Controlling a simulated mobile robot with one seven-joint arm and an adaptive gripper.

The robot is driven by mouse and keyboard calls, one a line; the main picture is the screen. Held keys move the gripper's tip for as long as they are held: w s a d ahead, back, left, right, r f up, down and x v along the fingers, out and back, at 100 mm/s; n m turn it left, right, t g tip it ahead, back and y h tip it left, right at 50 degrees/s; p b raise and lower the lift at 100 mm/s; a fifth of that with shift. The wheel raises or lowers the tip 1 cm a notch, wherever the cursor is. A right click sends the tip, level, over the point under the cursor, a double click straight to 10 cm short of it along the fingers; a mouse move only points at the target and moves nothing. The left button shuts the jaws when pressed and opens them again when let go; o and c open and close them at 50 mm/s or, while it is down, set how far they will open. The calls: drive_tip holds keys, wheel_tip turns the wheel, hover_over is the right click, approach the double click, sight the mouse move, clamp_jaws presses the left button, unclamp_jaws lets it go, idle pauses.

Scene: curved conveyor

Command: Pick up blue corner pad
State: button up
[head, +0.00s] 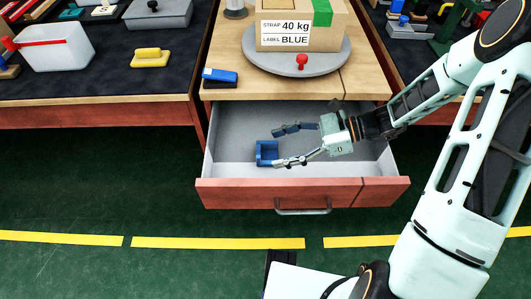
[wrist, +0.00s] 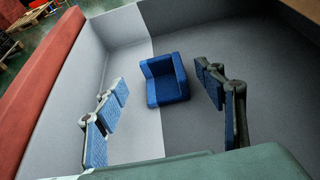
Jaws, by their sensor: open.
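The blue corner pad (head: 266,153) lies on the floor of the open drawer (head: 230,168), left of the drawer's middle. My gripper (head: 285,146) is inside the drawer, just right of the pad, with its fingers spread and pointing left toward it. In the wrist view the pad (wrist: 166,79) shows its open corner shape and sits ahead, between the lines of the two blue-padded fingers (wrist: 160,100). The fingers are open and empty, and I see no contact with the pad.
The drawer's red front (head: 250,192) and grey walls surround the gripper. Above stands a round turntable (head: 260,58) with a cardboard box (head: 330,38) and a red knob (head: 302,61). A blue block-like item (head: 220,76) lies on the wooden top. The drawer floor is otherwise clear.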

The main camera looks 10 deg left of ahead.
sight(266, 155)
drive_tip(key=b+x, duration=0.1)
drive_tip(key=x, duration=0.3)
drive_tip(key=shift+a+b, duration=0.3)
drive_tip(key=shift+a, duration=0.05)
drive_tip(key=c, duration=0.9)
drive_tip(key=shift+r, duration=0.15)
